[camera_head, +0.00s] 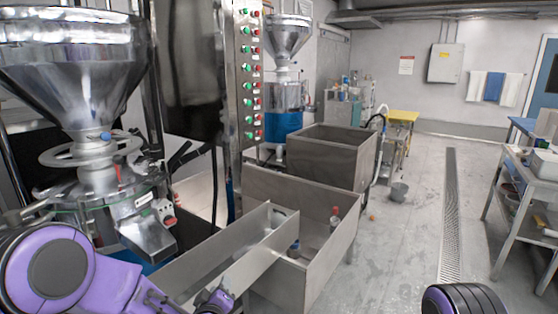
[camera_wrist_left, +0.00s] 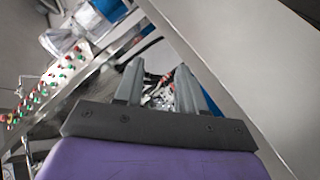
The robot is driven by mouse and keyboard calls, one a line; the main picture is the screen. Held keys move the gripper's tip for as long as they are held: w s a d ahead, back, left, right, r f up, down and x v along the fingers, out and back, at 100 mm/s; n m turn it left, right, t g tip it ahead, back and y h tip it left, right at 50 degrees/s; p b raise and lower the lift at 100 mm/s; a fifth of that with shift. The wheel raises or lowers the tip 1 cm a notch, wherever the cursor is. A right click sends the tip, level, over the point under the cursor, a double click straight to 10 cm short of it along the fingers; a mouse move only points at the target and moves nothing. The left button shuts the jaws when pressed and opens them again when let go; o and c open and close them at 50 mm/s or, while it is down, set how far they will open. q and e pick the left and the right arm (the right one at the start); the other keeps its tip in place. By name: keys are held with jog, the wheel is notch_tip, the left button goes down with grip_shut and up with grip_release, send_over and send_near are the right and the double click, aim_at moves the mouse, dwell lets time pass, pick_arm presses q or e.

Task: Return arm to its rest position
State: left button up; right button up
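My left arm comes in at the lower left of the head view. Its purple end with the left gripper (camera_head: 217,298) is low in the picture, at the near side of a metal trough (camera_head: 215,262), partly hidden by the trough's wall. In the left wrist view the two grey fingers of the left gripper (camera_wrist_left: 160,84) stand apart, with nothing held between them. A black, ribbed rounded part of mine shows at the lower right of the head view. My right gripper is not in view.
The grinder with its steel hopper (camera_head: 75,65) stands close at the left. A button panel (camera_head: 249,75) rises behind. The floor (camera_head: 405,235) at centre right is mostly clear.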

pick_arm(q)
jog(key=s+a+f+m+g, duration=0.1)
jog(key=s+a+f+g, duration=0.15)
jog(key=s+f, duration=0.45)
jog(key=s+a+f+m+g, duration=0.1)
jog(key=s+a+f+g, duration=0.1)
jog(key=s+a+f, duration=0.35)
jog(key=s+a+f+g+y, duration=0.1)
jog(key=s+a+f+g, duration=0.1)
jog(key=s, duration=0.7)
jog(key=s+a+f+g, duration=0.2)
jog(key=s+f, duration=0.3)
jog(key=s, duration=0.4)
jog(key=s+a+f+g+y, duration=0.1)
jog(key=s+a+f+g, duration=0.1)
jog(key=s, duration=0.7)
jog(key=shift+a+f+m+g+y, duration=0.3)
jog(key=shift+f+m+g, duration=0.15)
jog(key=shift+f, duration=0.2)
